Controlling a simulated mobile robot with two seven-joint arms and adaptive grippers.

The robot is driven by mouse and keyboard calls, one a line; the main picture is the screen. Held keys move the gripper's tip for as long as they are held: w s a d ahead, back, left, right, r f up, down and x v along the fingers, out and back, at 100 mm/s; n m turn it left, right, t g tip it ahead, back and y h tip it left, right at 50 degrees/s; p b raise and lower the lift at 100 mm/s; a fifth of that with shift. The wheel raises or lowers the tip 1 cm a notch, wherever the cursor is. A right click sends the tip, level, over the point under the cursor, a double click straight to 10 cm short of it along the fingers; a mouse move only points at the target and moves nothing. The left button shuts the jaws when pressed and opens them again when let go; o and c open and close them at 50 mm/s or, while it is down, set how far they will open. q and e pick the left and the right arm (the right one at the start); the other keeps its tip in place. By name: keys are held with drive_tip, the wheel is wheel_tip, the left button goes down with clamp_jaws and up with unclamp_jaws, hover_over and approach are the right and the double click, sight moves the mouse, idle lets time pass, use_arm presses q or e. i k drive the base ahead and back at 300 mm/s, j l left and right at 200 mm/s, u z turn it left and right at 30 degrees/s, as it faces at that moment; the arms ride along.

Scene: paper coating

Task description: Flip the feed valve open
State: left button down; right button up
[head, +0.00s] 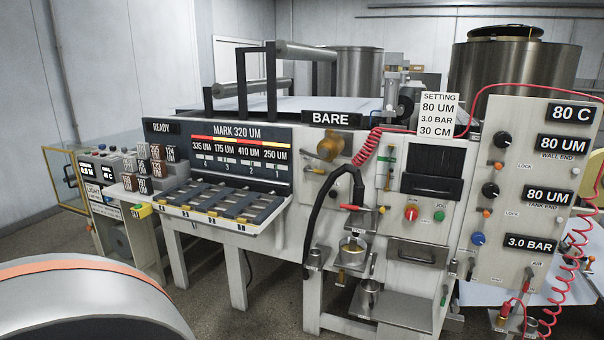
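No part labelled as the feed valve can be read in the head view. A red-tipped lever (349,207) sits at the end of a thick black hose (328,190) on the front of the coating machine (283,238). Neither of my grippers is in view.
A control panel (515,190) with knobs and readouts stands at the right, with coiled red hoses (572,270) around it. A slotted tray (222,202) juts from the machine's front. A large metal roll (85,305) fills the lower left. Grey floor shows between them.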

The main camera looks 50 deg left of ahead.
sight(308, 168)
drive_tip(key=u, duration=1.35)
drive_tip(key=i+u, duration=0.1)
